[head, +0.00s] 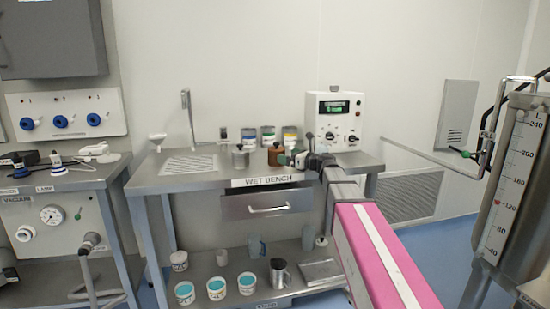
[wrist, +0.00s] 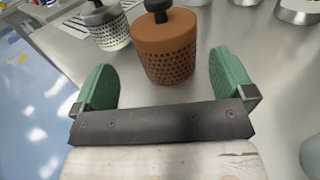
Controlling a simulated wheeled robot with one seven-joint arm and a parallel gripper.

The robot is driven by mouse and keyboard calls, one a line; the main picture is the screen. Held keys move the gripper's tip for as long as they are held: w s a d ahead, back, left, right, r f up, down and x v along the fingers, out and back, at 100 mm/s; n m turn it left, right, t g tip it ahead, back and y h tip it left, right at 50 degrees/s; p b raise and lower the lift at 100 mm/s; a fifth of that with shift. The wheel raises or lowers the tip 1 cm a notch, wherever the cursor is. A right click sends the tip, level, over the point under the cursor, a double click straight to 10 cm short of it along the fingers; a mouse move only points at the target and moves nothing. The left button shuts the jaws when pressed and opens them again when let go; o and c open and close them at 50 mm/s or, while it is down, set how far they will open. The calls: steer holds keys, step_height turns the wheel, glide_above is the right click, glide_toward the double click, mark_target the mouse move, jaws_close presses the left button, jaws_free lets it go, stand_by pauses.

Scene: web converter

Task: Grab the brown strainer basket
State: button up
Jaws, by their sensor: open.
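The brown strainer basket (wrist: 163,52) is a perforated cylinder with a dark knob on top. It stands upright on the metal bench top, and it also shows small in the head view (head: 276,155). My gripper (wrist: 165,82) is open, with its green fingers apart. In the wrist view the basket is ahead of and between the directions of the two fingers, with nothing gripped. In the head view my gripper (head: 305,160) is just right of the basket at bench height.
A silver perforated strainer (wrist: 108,28) stands close left of the basket. Metal cups (wrist: 232,3) are behind to the right. The wet bench (head: 215,178) holds jars at the back and a white control box (head: 335,118) at right.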

mark_target(276, 152)
steer(key=x, duration=0.7)
steer(key=shift+w+r, duration=0.2)
steer(key=shift+w, duration=0.15)
steer(key=c, duration=0.9)
